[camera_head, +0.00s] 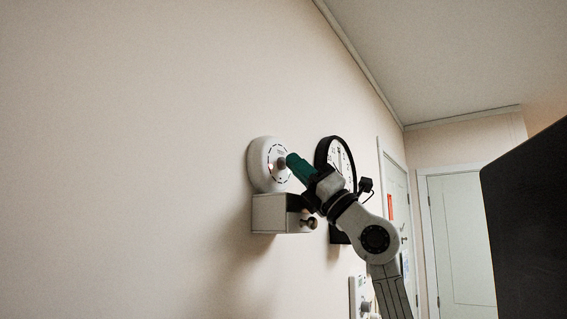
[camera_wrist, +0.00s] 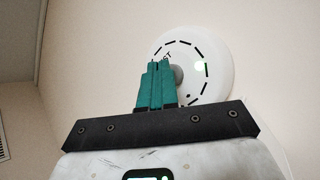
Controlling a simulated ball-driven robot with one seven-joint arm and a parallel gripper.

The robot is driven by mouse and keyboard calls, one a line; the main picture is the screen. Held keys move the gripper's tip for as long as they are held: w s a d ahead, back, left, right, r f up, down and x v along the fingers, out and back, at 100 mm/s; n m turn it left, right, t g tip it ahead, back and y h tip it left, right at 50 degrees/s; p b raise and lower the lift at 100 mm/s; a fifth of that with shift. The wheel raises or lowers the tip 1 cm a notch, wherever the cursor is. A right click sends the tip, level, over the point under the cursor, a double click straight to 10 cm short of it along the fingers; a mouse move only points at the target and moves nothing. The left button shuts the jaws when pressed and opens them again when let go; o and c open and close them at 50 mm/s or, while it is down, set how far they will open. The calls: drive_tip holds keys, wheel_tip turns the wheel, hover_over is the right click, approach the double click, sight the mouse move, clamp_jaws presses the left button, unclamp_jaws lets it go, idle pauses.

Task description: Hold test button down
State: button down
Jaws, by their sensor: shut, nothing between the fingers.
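A round white alarm (camera_head: 262,165) is mounted on the wall, with a ring of dark slots on its face. It also shows in the wrist view (camera_wrist: 222,62). A grey round test button (camera_wrist: 177,75) sits at the middle of its face, partly hidden behind my fingers; it also shows in the head view (camera_head: 282,163). My gripper (camera_head: 291,160) has green fingers, shut together and empty. Their tips are at the button in both views; I cannot tell whether they press it in.
A white box (camera_head: 276,213) with a dark front and a knob is on the wall just below the alarm. A black-rimmed clock (camera_head: 338,155) hangs close behind my wrist. A dark panel (camera_head: 525,220) stands at the right. The wall left of the alarm is bare.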

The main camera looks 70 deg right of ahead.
drive_tip(key=shift+s+a, duration=0.15)
drive_tip(key=shift+s, duration=0.35)
drive_tip(key=s, duration=0.2)
drive_tip(key=s+a+p, duration=0.1)
drive_tip(key=s, duration=0.2)
idle(0.3)
idle(0.5)
